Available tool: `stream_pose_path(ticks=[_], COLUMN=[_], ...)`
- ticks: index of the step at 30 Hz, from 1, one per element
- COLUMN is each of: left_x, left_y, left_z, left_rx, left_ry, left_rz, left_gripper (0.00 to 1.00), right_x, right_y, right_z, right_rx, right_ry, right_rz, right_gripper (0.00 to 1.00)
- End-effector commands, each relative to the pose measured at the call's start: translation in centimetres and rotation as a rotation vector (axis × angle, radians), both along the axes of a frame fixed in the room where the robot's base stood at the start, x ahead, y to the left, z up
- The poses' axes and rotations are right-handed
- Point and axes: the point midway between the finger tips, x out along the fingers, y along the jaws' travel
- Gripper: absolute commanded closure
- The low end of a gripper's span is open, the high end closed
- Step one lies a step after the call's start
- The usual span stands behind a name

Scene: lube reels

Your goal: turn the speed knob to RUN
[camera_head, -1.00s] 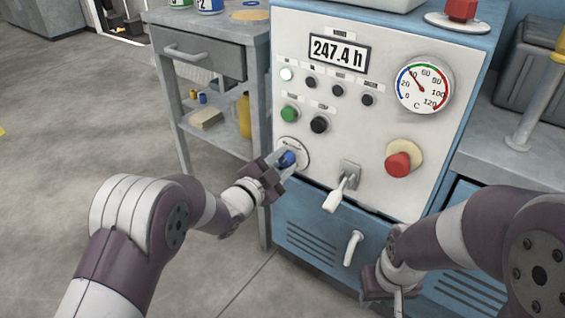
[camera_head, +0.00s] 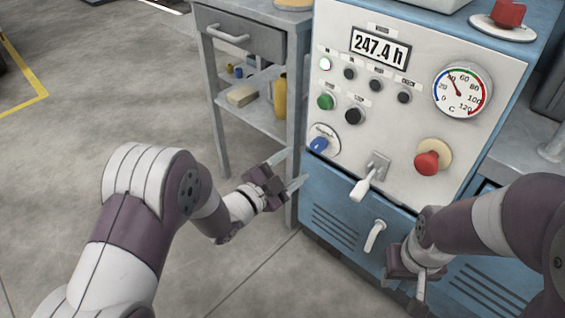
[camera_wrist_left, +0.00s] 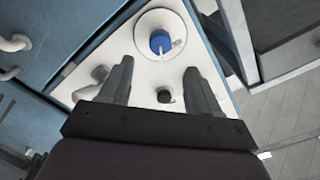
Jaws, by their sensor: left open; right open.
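The blue speed knob (camera_head: 319,144) sits on a round white dial plate at the lower left of the control panel (camera_head: 400,150). In the left wrist view the knob (camera_wrist_left: 161,41) shows beyond the fingertips, with a pale pointer mark on it. The plate's lettering is too small to read. My left gripper (camera_head: 296,168) is open and empty, apart from the knob, to its lower left in the head view.
A white lever (camera_head: 364,186) and a red mushroom button (camera_head: 427,162) are right of the knob. A white cabinet handle (camera_head: 375,236) sticks out below. A grey shelf unit (camera_head: 235,110) stands close on the left. Floor at left is clear.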

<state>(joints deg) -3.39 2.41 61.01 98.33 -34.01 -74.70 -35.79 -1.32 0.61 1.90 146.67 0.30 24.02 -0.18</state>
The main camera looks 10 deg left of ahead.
Motion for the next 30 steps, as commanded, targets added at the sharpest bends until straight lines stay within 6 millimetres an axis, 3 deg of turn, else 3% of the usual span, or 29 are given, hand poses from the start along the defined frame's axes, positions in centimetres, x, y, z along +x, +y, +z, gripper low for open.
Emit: stream_pose_path(ticks=[1, 7, 23, 26, 28, 30], left_x=[-0.8, -3.0, -3.2, -3.1, -3.8, -5.3], left_y=[0.7, 2.2, 2.3, 3.1, 5.2, 8.3], left_z=[0.5, 0.0, -0.2, -3.3, -7.2, -9.0], left_rx=[0.0, 0.001, -0.008, 0.005, 0.03, 0.042], left_ry=[0.003, 0.002, 0.012, 0.184, 0.431, 0.71], left_rz=[0.004, 0.001, 0.001, 0.05, 0.167, 0.347], left_gripper=[0.37, 0.37, 0.37, 0.37, 0.37, 0.37], right_x=[0.0, 0.0, 0.0, 0.0, 0.0, 0.0], right_y=[0.0, 0.0, 0.0, 0.0, 0.0, 0.0], right_z=[1.0, 1.7, 1.6, 1.6, 1.6, 2.5], right_rx=[0.0, 0.0, 0.0, 0.0, 0.0, 0.0], right_ry=[0.0, 0.0, 0.001, 0.001, 0.0, 0.001], right_rz=[0.0, 0.0, 0.0, 0.0, 0.0, 0.0], right_gripper=[0.57, 0.57, 0.57, 0.57, 0.57, 0.57])
